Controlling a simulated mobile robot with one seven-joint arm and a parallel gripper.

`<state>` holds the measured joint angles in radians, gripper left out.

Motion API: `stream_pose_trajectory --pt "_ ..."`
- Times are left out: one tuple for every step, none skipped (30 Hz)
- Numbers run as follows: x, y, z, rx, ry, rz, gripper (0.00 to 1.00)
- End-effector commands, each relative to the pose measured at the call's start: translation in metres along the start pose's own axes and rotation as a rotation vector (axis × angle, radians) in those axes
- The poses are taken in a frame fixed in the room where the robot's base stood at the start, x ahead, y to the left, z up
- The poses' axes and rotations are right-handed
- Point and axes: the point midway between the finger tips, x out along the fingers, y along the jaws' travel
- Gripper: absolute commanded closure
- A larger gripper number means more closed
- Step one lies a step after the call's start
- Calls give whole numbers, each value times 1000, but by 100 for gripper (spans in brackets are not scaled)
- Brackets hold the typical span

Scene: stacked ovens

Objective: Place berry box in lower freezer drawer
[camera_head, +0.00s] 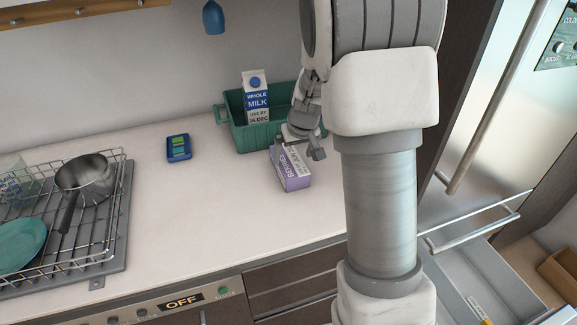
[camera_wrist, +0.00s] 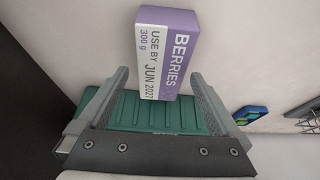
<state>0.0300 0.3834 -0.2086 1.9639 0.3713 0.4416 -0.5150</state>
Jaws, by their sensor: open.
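The berry box (camera_head: 291,170), purple and white and labelled BERRIES, lies on the counter in front of the green crate. It also shows at the top middle of the wrist view (camera_wrist: 167,48). My gripper (camera_head: 302,148) is over the box's far end in the head view. In the wrist view my gripper (camera_wrist: 157,80) has its fingers spread, with the box's near end between and just beyond the tips. I cannot tell whether they touch. An open grey drawer (camera_head: 452,268) extends below the steel fridge at the lower right, partly hidden by my arm.
The green crate (camera_head: 239,137) holds a milk carton (camera_head: 257,98) close beside my gripper. A blue device (camera_head: 179,148) lies to the left. A dish rack (camera_head: 110,225) with a pot (camera_head: 84,177) stands far left. The front middle counter is clear.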

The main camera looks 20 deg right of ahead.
Motion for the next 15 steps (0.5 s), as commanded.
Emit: stream_pose_trajectory --pt "2 0 0 0 1 0 0" --pt "3 0 -1 0 1 0 0" --pt "6 0 -1 0 1 0 0" --pt "8 -1 -2 0 0 0 0" --pt "12 -1 -3 1 -1 0 0" --pt "17 -2 -4 1 -2 -1 0" --pt "21 -2 -5 0 -2 -1 0" --pt "25 -3 -6 -1 -3 -1 0" --pt "30 -3 -8 -1 -1 0 0" --pt "34 -3 -9 -1 -1 0 0" --pt "39 -3 -8 0 -2 0 0" --pt "44 -3 -8 0 -2 -1 0" --pt "47 -3 -8 0 -2 -1 0" --pt "49 -3 -8 0 -2 -1 0" --pt "51 -3 -8 1 0 -1 0"
